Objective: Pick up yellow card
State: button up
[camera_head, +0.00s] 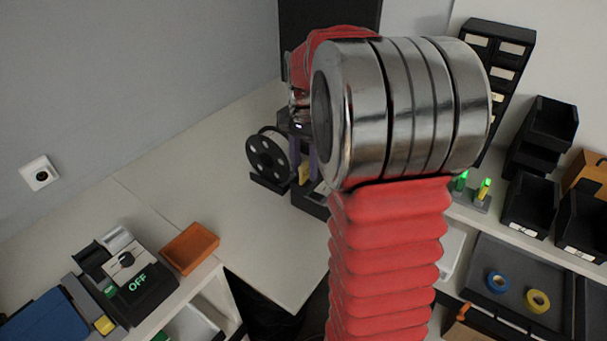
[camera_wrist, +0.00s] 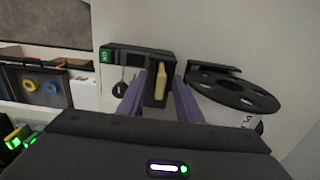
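A small yellow card (camera_wrist: 160,84) stands upright at a black box-like holder in the wrist view. My gripper (camera_wrist: 160,80) has two purple fingers, spread apart, one on each side of the card. A gap shows between the card and each finger, so the gripper looks open and empty. In the head view, the yellow card (camera_head: 304,172) shows as a small patch beside the purple fingers (camera_head: 303,160). My red and metal arm hides much of that area.
A black spool (camera_head: 269,155) stands close to the gripper's left in the head view. A black device with a green label (camera_wrist: 107,56) is by the card. An orange tray (camera_head: 190,247) and an OFF-marked device (camera_head: 140,285) lie left. Black bins stand right. The white bench between is clear.

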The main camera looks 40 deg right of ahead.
jog(key=shift+c, duration=0.3)
grip_shut()
dwell(0.3)
